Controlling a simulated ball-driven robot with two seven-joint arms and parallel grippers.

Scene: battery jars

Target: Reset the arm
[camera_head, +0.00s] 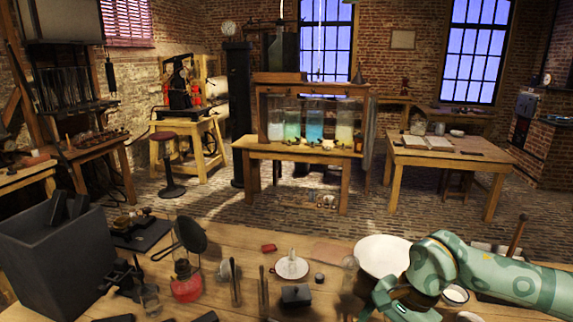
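My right arm, pale green with darker rings, comes in from the right edge and bends over the front right of the wooden table (225,268). Its gripper (388,302) hangs low at the bottom of the view, in front of a white bowl (381,254). The fingers are small and partly cut off, so I cannot tell whether they are open or shut or hold anything. My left arm and gripper are not in view.
A dark grey bin (50,262) stands at the table's left. A red-filled flask (186,284), a white dish (291,268) and a dark block (296,295) are nearby. Glass jars (315,122) stand in a wooden case on a far table. Brick floor lies between.

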